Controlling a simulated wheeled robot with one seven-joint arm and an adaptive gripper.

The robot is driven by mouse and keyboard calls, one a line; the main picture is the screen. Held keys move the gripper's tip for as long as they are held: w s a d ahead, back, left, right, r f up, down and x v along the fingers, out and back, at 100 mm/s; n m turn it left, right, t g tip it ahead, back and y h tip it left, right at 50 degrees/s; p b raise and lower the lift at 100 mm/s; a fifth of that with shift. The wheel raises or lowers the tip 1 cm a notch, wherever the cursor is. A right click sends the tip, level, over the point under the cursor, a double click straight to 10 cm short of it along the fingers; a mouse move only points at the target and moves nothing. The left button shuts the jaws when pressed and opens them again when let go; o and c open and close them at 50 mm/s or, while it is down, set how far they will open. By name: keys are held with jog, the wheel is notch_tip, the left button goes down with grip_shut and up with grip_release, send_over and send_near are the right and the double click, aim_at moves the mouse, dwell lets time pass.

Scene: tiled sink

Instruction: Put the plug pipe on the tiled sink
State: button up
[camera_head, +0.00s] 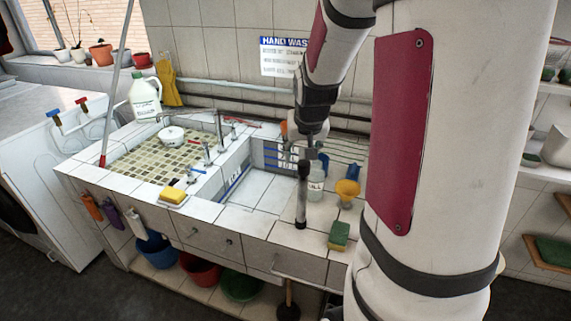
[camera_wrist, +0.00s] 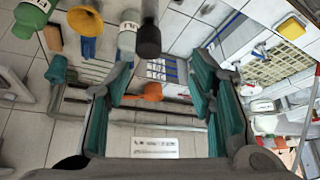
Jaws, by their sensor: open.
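The plug pipe (camera_head: 302,202) is a grey tube with a dark lower end. It looks upright at the front of the tiled sink (camera_head: 240,220), right of the basin. In the wrist view a dark cylindrical end of the pipe (camera_wrist: 149,42) shows at the top centre, beyond the fingers. My gripper (camera_head: 296,133) is above the pipe in the head view. Its teal fingers (camera_wrist: 160,78) are spread apart in the wrist view with nothing held between them. I cannot tell exactly how far the pipe's upper end is from the fingertips.
A clear bottle (camera_head: 316,182), an orange funnel (camera_head: 347,190) and a green-yellow sponge (camera_head: 339,235) stand close right of the pipe. A yellow sponge (camera_head: 173,194) lies left of the basin. A white jug (camera_head: 144,98) stands at the back left. Pipes run along the back wall.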

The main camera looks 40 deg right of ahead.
jog(key=s+a+r+n+y, duration=0.1)
jog(key=s+a+r+n, duration=0.2)
jog(key=s+a+r, duration=0.5)
jog(key=s+a+r+n+y, duration=0.2)
jog(key=a+r, duration=0.2)
jog(key=a, duration=0.8)
jog(key=s+a+n, duration=0.2)
jog(key=s+a, duration=0.3)
jog(key=s, duration=0.2)
jog(key=shift+s+r+t, duration=0.3)
jog(key=shift+s+r, duration=0.05)
jog(key=shift+r, duration=0.05)
jog(key=shift+w+a, duration=0.1)
jog(key=shift+w+f, duration=0.15)
jog(key=shift+f, duration=0.05)
